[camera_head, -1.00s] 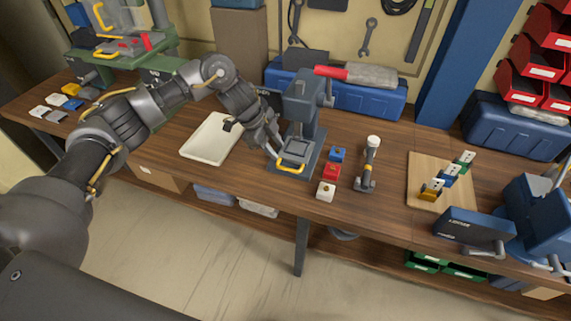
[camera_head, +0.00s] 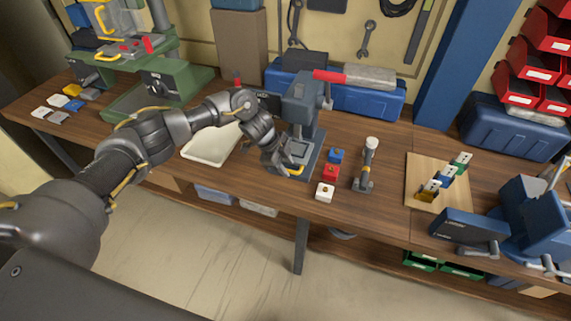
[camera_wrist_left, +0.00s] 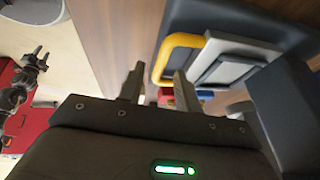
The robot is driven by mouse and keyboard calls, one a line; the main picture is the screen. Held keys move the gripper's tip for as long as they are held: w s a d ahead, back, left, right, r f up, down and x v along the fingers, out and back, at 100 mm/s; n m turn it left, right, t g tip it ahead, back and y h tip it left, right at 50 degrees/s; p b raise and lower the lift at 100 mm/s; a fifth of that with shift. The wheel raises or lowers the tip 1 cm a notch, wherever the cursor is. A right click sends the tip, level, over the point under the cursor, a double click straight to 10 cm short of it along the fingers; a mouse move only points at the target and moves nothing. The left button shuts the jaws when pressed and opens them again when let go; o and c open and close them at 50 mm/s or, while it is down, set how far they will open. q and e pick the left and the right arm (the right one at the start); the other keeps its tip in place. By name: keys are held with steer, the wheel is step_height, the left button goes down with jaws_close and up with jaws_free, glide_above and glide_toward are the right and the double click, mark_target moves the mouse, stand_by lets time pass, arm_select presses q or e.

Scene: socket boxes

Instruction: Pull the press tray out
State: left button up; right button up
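The blue-grey press (camera_head: 303,98) stands on the wooden bench, with its red-gripped lever at the top. Its press tray (camera_head: 298,150) is a flat grey plate at the base, with a yellow handle (camera_head: 295,171) at the front. The tray and handle also show in the left wrist view, the tray (camera_wrist_left: 238,58) at upper right and the yellow handle (camera_wrist_left: 172,52) along its near edge. My left gripper (camera_head: 284,168) is at the handle, partly covering it. Contact cannot be told.
Blue (camera_head: 337,155), red (camera_head: 331,171) and white (camera_head: 325,190) blocks stand just right of the press. A torch-like upright tool (camera_head: 367,165) is farther right. A cream tray (camera_head: 205,149) lies left of the press, beside my left arm. The bench front edge is close.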

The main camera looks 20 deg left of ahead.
arm_select(q)
steer(key=shift+d+f, duration=0.1)
steer(key=shift+f, duration=0.15)
jaws_close()
